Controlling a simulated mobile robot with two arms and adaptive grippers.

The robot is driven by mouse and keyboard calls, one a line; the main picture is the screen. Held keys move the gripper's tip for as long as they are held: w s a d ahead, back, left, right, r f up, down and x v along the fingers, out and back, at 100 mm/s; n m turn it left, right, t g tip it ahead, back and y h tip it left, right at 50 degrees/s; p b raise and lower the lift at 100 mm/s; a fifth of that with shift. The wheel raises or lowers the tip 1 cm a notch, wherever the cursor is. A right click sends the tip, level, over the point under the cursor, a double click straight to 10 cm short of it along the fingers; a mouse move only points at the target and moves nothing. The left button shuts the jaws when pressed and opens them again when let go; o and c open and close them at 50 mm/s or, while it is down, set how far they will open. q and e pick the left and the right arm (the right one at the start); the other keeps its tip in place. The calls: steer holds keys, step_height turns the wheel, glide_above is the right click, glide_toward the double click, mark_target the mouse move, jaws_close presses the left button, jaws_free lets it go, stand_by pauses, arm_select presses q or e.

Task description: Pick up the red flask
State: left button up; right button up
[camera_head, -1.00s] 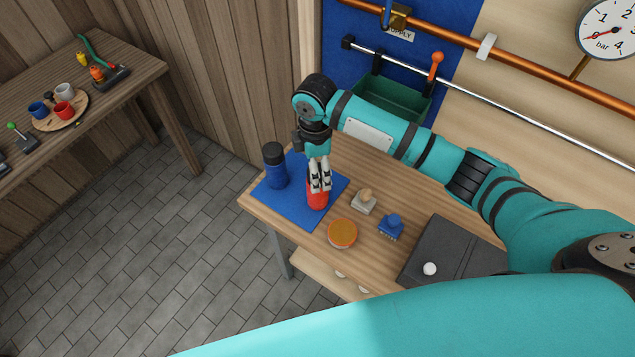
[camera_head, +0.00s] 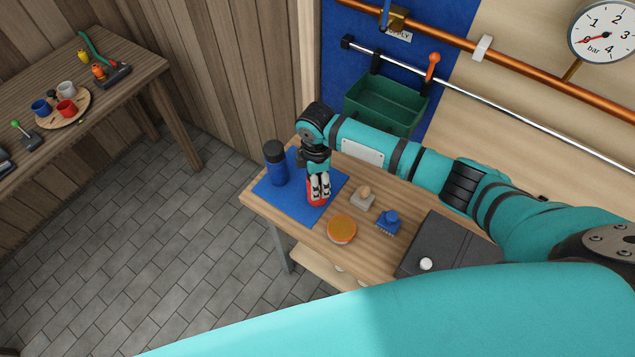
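The red flask (camera_head: 316,201) stands on the blue mat (camera_head: 294,212) on the workbench. My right gripper (camera_head: 318,197) points down at it from above, and its pale fingers overlap the flask's upper part. The fingers and hand hide most of the flask, so I cannot tell whether they grip it or only surround it. The flask's lower part shows red below the fingertips. My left gripper is not in view.
A blue flask (camera_head: 276,166) with a dark cap stands close by, left of the red one. To the right are a stamp-like object (camera_head: 362,198), a round orange-topped tin (camera_head: 342,230), a blue brush (camera_head: 389,221) and a dark case (camera_head: 450,245). A green bin (camera_head: 385,105) hangs behind.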

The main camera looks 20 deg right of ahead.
steer(key=c, duration=1)
steer(key=shift+r, duration=0.15)
